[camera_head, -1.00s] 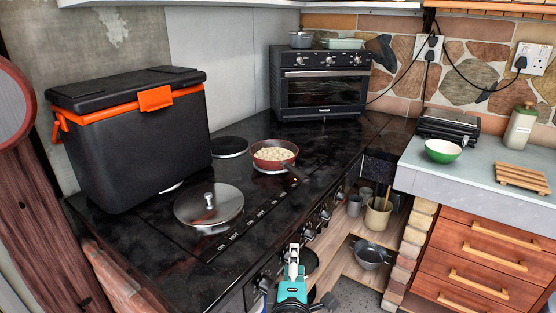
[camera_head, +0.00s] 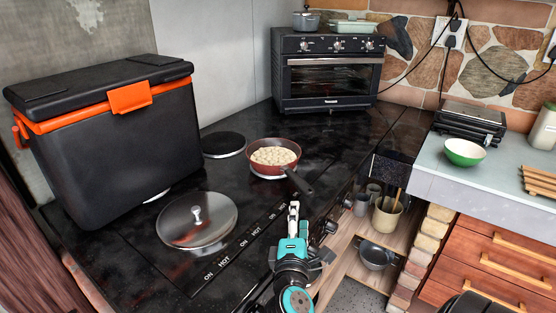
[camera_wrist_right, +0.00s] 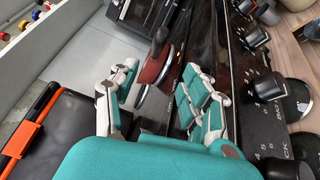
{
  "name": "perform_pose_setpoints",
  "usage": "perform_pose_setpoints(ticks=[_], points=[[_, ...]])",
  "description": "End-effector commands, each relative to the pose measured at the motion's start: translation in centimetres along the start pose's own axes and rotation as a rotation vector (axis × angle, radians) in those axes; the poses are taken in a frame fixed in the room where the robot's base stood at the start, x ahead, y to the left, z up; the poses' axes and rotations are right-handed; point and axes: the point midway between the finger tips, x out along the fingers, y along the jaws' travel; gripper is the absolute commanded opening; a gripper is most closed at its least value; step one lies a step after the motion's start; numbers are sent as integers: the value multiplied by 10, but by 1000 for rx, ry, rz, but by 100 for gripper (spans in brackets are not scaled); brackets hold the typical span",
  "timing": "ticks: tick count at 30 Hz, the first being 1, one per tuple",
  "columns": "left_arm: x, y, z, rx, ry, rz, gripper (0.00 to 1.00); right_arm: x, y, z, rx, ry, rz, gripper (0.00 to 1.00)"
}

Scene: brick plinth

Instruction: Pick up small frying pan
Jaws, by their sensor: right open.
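The small frying pan (camera_head: 273,170) is reddish-brown and full of pale round food. It sits upright on the black hob, its dark handle (camera_head: 299,182) pointing toward the lower right. My right gripper (camera_head: 293,208) is just below the handle end in the head view, apart from it as far as I can tell. In the right wrist view, the gripper (camera_wrist_right: 156,88) is open and empty, its two fingers spread. The pan's red side (camera_wrist_right: 157,68) shows beyond and between them. My left gripper is not in view.
A steel lid (camera_head: 197,222) lies on the hob left of my right gripper. A black cooler box (camera_head: 115,150) with orange trim stands at the left, and a toaster oven (camera_head: 328,75) stands behind. The hob between pan and oven is clear. Knobs (camera_head: 331,226) line the front edge.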

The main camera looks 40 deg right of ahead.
Motion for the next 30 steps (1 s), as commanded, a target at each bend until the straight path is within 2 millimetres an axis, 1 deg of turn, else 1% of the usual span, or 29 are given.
perform_pose_setpoints(ticks=[1,4,9,12,17,19,23,24,27,30], points=[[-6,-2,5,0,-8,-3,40,12,4,1,-2,-2,4,48],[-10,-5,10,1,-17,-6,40,35,4,1,-2,-2,4,48],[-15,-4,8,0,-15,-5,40,67,3,1,-1,-2,2,48],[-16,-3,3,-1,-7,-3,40,78,2,1,0,-1,1,48],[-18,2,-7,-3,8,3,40,87,2,0,0,-1,0,48],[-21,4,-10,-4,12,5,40,95,5,1,-1,-2,1,48],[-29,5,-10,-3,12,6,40,116,9,1,0,-2,2,48],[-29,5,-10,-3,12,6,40,121,8,0,-2,-2,1,48],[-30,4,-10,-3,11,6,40,132,6,0,-1,-2,0,48],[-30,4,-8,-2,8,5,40,136,5,0,0,-1,-1,48]])
